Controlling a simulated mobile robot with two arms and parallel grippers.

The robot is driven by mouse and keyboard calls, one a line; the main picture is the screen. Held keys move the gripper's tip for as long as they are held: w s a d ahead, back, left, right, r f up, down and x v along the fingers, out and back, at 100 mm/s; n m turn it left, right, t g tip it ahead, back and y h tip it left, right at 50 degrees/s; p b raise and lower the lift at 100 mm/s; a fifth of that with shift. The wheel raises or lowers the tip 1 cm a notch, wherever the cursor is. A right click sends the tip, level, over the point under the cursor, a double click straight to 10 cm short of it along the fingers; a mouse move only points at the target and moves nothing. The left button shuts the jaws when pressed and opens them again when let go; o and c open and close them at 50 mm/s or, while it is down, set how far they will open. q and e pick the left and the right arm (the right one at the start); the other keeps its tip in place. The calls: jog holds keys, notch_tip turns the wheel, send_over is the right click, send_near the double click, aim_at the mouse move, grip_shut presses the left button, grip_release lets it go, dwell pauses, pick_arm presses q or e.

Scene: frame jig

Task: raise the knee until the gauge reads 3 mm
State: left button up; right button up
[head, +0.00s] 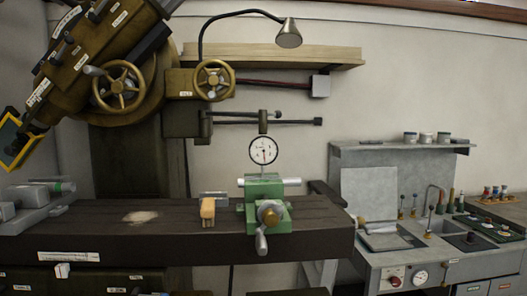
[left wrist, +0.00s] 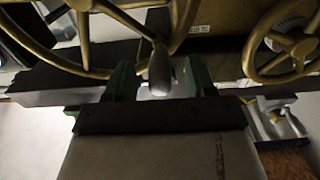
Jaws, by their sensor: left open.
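The round white dial gauge (head: 263,155) hangs on a post above the green vise in the head view. Its needle points roughly straight down; the numbers are too small to read. In the left wrist view a large brass handwheel (left wrist: 100,72) crosses the top, with a grey handle (left wrist: 160,75) on it. My left gripper (left wrist: 158,82) shows its two green-edged fingers apart, one on each side of that handle. I cannot tell whether either finger touches it. Neither gripper shows in the head view. My right gripper is not in view.
A second brass wheel (left wrist: 285,48) is close at right in the wrist view. A grey bench (head: 440,262) with tools stands at the right.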

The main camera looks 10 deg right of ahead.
pick_arm(q)
jog(key=shift+w, duration=0.4)
dwell(0.4)
grip_shut()
dwell(0.5)
